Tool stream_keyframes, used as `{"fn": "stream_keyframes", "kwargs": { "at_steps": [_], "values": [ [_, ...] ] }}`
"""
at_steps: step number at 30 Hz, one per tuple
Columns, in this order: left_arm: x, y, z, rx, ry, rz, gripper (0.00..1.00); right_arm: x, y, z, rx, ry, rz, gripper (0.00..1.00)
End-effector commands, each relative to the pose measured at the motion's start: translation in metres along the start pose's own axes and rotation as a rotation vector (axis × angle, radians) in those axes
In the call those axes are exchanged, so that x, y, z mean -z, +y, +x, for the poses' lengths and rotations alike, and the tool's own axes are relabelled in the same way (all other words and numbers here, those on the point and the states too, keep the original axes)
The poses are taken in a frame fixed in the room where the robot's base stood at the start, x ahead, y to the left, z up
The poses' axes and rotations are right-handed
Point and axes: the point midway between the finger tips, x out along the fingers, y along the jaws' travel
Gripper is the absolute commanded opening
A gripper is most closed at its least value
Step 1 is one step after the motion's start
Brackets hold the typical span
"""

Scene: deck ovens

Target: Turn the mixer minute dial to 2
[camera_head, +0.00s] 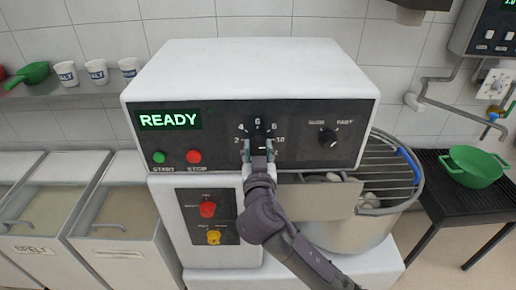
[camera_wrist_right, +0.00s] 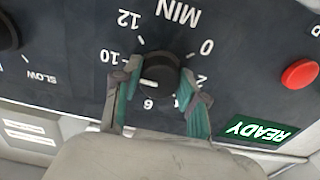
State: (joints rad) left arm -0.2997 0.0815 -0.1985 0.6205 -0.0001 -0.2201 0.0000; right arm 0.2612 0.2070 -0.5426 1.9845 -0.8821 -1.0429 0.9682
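The mixer (camera_head: 245,75) is a white box with a black front panel. Its minute dial (camera_wrist_right: 158,74) is a black round knob under the letters MIN in the right wrist view, which shows the panel upside down. Numbers ring it, with 0, 2, 6, 10 and 12 readable. A short pale mark shows on its face near the 6 side, too small to read surely. My right gripper (camera_head: 258,150) has one finger on each side of the dial, and both tips appear to touch it. In the head view the gripper mostly hides the dial. My left gripper is not in view.
On the panel are a READY display (camera_head: 168,120), green start (camera_head: 159,157) and red stop (camera_head: 194,156) buttons, and a slow/fast knob (camera_head: 328,138). Red (camera_head: 208,209) and yellow (camera_head: 213,237) knobs sit below. The guarded bowl (camera_head: 385,165) stands at the right.

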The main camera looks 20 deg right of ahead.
Motion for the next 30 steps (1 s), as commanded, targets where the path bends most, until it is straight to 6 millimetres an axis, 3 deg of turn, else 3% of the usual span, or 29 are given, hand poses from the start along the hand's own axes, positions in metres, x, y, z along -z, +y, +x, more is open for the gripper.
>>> {"fn": "stream_keyframes", "kwargs": {
  "at_steps": [1,4,17,30],
  "values": [
    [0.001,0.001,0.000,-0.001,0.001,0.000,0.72,0.000,0.000,0.000,0.000,0.000,0.000,0.25],
    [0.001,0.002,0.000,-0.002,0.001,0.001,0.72,0.000,0.000,0.000,0.000,0.000,0.000,0.08],
    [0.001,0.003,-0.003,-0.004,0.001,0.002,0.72,0.000,0.000,0.000,0.000,-0.001,-0.093,0.08],
    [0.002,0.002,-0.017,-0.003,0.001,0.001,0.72,0.002,0.001,0.000,0.000,-0.001,-0.469,0.08]
  ]
}}
